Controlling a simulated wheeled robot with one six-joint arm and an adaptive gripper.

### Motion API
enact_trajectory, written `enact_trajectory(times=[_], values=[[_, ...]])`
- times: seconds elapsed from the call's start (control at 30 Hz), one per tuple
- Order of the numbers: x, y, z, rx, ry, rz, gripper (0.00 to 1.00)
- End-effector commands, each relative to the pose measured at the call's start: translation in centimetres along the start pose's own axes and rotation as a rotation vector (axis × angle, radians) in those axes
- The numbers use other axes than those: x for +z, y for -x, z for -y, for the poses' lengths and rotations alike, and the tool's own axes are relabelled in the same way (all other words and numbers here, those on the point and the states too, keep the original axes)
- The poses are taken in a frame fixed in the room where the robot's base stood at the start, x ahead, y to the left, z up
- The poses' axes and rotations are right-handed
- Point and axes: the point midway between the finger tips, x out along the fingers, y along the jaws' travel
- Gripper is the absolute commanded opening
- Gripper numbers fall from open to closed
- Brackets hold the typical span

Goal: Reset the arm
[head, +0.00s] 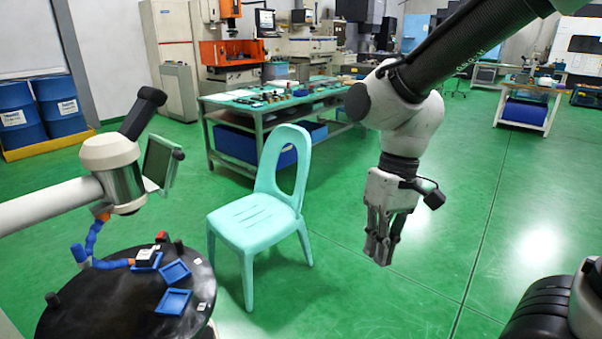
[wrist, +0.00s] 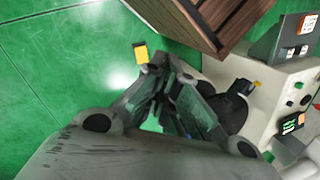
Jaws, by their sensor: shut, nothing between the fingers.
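My gripper (head: 380,250) hangs from my arm right of the middle in the head view, pointing down over the green floor. Its fingers are together and hold nothing. In the wrist view my gripper (wrist: 160,75) fills the lower middle, with its fingertips meeting. A small yellow object (wrist: 141,52) shows just beyond the fingertips there; its distance is unclear.
A turquoise chair (head: 255,215) stands left of my gripper. A round black table (head: 110,305) with blue trays (head: 174,300) is at the lower left. A workbench (head: 225,105) stands behind the chair. Brown slatted wood (wrist: 205,20) shows in the wrist view. Floor below my gripper is clear.

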Motion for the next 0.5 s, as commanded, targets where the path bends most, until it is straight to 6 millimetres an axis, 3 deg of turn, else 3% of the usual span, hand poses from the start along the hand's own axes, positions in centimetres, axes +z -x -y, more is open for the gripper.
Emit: enact_trajectory(times=[0.03,0.1,0.2,0.3,0.5], values=[[1.0,2.2,-3.0,0.033,-0.009,-0.062,0.0],[2.8,4.8,-6.8,0.092,-0.029,-0.138,0.0],[6.0,7.9,-11.3,0.17,-0.102,-0.251,0.0],[9.1,10.2,-14.2,0.221,-0.202,-0.365,0.0],[12.9,13.2,-16.4,0.255,-0.373,-0.53,0.0]])
